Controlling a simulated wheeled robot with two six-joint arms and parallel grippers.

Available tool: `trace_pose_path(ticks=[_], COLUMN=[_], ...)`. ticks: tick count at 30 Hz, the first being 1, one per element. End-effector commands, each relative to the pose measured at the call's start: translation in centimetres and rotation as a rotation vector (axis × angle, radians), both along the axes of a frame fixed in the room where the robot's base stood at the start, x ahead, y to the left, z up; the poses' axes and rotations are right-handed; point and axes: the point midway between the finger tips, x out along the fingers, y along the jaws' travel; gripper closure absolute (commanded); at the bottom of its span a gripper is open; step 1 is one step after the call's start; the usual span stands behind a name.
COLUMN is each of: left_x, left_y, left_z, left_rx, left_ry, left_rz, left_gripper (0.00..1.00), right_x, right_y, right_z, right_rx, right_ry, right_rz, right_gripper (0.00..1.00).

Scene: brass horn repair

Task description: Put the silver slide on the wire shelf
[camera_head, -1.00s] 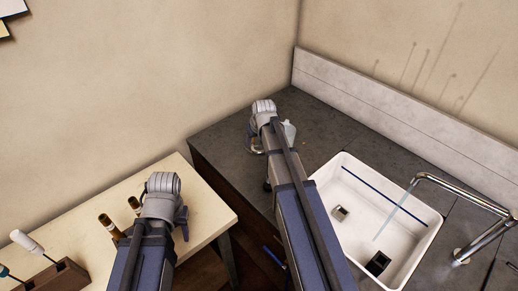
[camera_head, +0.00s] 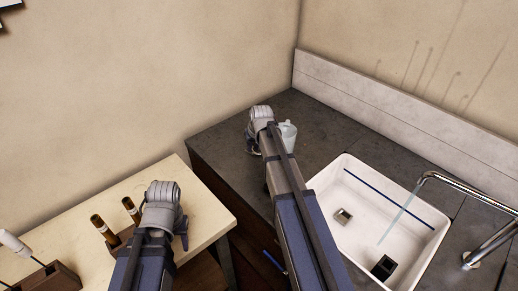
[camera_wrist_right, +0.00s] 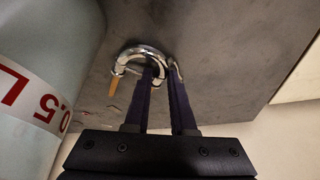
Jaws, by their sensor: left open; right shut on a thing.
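My right gripper (camera_wrist_right: 162,78) is shut on a curved silver tube, the silver slide (camera_wrist_right: 133,53), with a tan end, in the right wrist view. The slide is at or just above the dark counter; I cannot tell whether it touches. In the head view my right gripper (camera_head: 252,148) is over the counter's far left part, and its wrist mostly hides the slide. My left gripper (camera_head: 182,236) is open over the pale table, its fingers largely hidden by its own wrist. I see no wire shelf in either view.
A pale bottle (camera_head: 289,136) marked 0.5 L stands close beside my right gripper. A white sink (camera_head: 345,215) with a chrome tap (camera_head: 470,198) is to the right on the dark counter (camera_head: 330,128). The pale table (camera_head: 85,220) holds brown-handled tools (camera_head: 104,229) and a wooden tool block (camera_head: 55,280).

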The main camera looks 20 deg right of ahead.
Motion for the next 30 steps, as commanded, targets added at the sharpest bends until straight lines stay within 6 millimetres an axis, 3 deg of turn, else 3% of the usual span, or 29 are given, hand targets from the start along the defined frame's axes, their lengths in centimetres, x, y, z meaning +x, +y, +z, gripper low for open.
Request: trace_pose_path(ticks=[4, 30], left_x=[0.0, 0.0], left_y=[0.0, 0.0], left_z=[0.0, 0.93], left_rx=[0.0, 0.0], left_ry=[0.0, 0.0], left_rz=[0.0, 0.0], left_gripper=[0.52, 0.52], right_x=[0.0, 0.0], right_y=[0.0, -0.01], right_z=[0.0, 0.92], right_rx=[0.0, 0.0], right_ry=[0.0, 0.0], right_rz=[0.0, 0.0], right_gripper=[1.0, 1.0])
